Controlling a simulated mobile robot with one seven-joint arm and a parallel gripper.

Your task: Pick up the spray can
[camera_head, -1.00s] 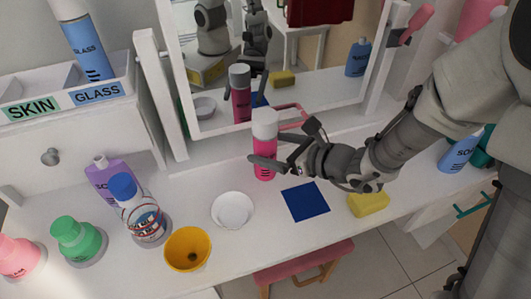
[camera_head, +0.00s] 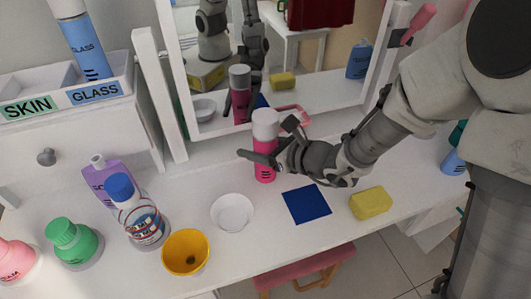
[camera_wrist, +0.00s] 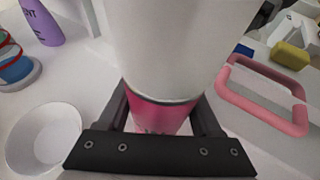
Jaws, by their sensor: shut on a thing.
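The spray can (camera_head: 264,172) is pink with a white cap and stands upright on the white table in front of the mirror. My gripper (camera_head: 266,158) is shut on it, around the upper part of the pink body just below the cap. In the wrist view the can (camera_wrist: 163,115) fills the middle, with a finger of my gripper (camera_wrist: 163,118) on each side. Whether its base touches the table is hard to tell.
A white bowl (camera_head: 232,212), a blue cloth (camera_head: 306,204) and a yellow sponge (camera_head: 370,203) lie nearby. An orange bowl (camera_head: 186,252), a purple bottle (camera_head: 103,180) and a green bottle (camera_head: 72,240) stand left. A pink handle (camera_wrist: 270,90) is right of the can. The mirror (camera_head: 280,85) stands close behind.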

